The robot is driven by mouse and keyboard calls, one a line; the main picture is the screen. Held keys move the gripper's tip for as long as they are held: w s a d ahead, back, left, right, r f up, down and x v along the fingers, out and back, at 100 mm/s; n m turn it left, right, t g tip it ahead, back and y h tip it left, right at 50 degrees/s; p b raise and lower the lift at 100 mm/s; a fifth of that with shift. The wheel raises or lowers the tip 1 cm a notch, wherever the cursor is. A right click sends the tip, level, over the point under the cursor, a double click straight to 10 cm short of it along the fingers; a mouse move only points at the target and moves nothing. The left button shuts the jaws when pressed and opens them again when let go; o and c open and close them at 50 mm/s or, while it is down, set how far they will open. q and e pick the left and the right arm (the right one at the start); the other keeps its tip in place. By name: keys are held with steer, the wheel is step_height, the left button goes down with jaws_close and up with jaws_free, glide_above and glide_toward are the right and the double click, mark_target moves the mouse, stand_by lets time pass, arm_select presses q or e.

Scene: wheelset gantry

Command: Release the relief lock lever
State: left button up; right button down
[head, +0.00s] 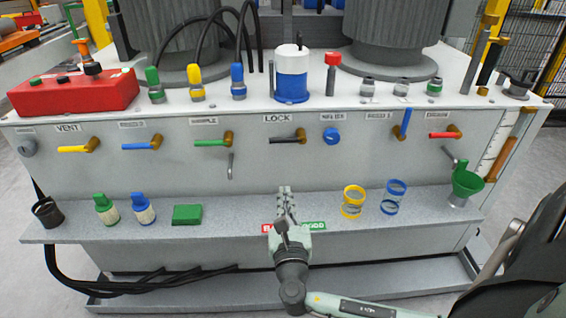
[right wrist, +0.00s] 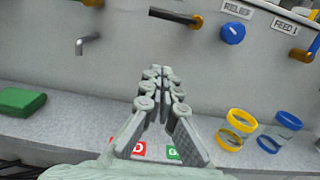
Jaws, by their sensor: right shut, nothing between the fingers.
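The lock lever (head: 285,140) is a black bar on a brass hub, under the LOCK label on the grey panel. It lies about horizontal, its bar pointing left from the hub. It also shows at the top of the right wrist view (right wrist: 172,16). The blue relief knob (head: 331,136) is just right of it and also shows in the right wrist view (right wrist: 232,33). My right gripper (head: 285,190) is shut and empty, its fingertips below the lever and apart from it. It also shows in the right wrist view (right wrist: 160,72). My left gripper is not in view.
Blue (head: 142,143), green (head: 213,142) and red (head: 445,134) levers line the panel. Below, the shelf (head: 240,208) holds a green block (head: 187,214), yellow (head: 353,202) and blue (head: 394,197) ringed cups and a green funnel (head: 465,184). The panel directly below the lock lever is clear.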

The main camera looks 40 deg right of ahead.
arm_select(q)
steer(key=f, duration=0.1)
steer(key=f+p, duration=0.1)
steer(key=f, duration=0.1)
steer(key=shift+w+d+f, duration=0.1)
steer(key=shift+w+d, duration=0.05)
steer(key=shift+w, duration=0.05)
arm_select(e)
steer(key=w+d+r, duration=0.4)
steer(key=w+d, duration=0.1)
steer(key=w, duration=0.4)
steer(key=shift+d+r, duration=0.2)
steer(key=shift+d, duration=0.1)
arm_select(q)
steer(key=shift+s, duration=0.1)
arm_select(e)
steer(key=shift+w, duration=0.1)
